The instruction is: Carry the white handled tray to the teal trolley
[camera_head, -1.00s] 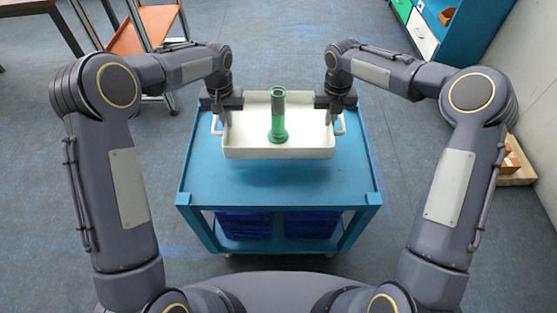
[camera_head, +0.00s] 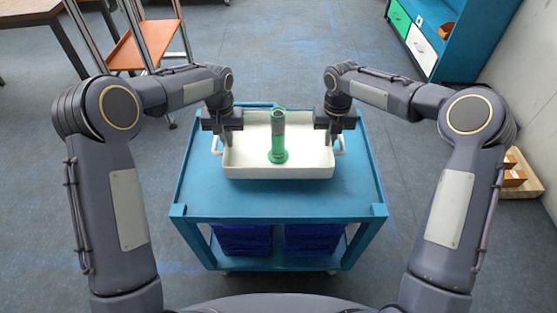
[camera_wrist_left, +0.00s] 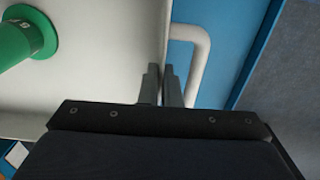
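The white handled tray (camera_head: 250,165) is over the top of the teal trolley (camera_head: 280,203), toward its far side. I cannot tell whether its bottom touches the trolley. A green object with a round flared base (camera_head: 278,137) stands upright in the tray. My left gripper (camera_head: 227,138) is at the tray's left end. In the left wrist view its fingers (camera_wrist_left: 161,88) are close together on either side of the tray's end wall, beside the handle (camera_wrist_left: 203,60). My right gripper (camera_head: 331,137) is at the right end, apparently shut on the wall; its fingertips are partly hidden.
The trolley top is bare in front of the tray. Dark blue crates (camera_head: 242,239) sit on its lower shelf. An orange shelf stand (camera_head: 140,45) is at the back left, a teal cabinet (camera_head: 435,35) at the back right. A low wooden box (camera_head: 525,180) lies by the right wall.

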